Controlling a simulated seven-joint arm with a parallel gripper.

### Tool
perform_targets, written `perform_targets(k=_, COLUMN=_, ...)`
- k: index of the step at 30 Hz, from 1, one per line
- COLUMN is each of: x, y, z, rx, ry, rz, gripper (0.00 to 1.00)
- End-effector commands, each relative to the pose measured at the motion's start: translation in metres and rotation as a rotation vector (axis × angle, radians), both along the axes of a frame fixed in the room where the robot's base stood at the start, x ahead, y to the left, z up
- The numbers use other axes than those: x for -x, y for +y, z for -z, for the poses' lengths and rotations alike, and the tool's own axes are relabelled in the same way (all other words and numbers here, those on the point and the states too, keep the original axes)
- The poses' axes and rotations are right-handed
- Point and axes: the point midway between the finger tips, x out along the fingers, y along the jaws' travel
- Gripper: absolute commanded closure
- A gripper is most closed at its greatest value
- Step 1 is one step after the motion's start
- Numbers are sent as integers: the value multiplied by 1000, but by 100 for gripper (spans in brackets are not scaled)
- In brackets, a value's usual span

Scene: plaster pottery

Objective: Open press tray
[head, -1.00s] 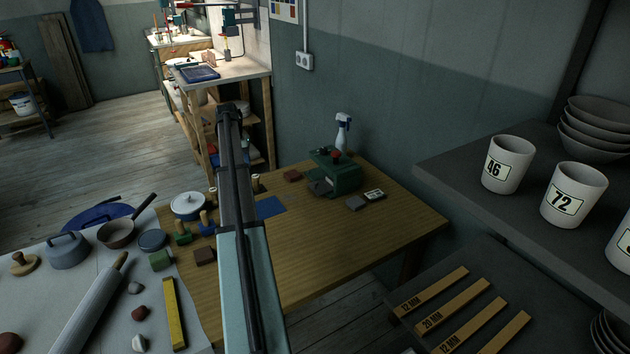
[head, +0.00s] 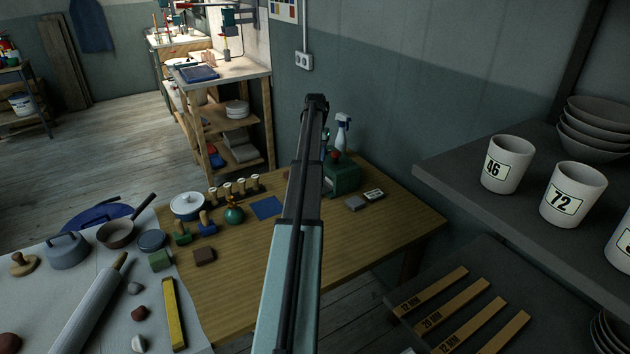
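A small green machine with a red knob on top (head: 345,178) stands toward the back right of the wooden table. It is the likeliest press in view, but I cannot tell for sure. My arm crosses in front of its left side, so any tray there is hidden and I cannot tell whether it is open. My arm reaches up from the bottom middle, its far end above the table's back edge. My gripper fingers do not show; they seem hidden behind the arm.
A spray bottle (head: 342,132) stands behind the machine. A shelf with numbered cups (head: 507,165) flanks the right.

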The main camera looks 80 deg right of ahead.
Motion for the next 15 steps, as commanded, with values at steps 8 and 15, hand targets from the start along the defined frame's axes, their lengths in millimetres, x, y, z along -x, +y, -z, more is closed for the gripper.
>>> perform_targets(k=8, x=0, y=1, z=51, rx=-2, ry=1, rz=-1, gripper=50)
perform_targets(k=15, x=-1, y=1, z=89, rx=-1, ry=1, rz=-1, gripper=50)
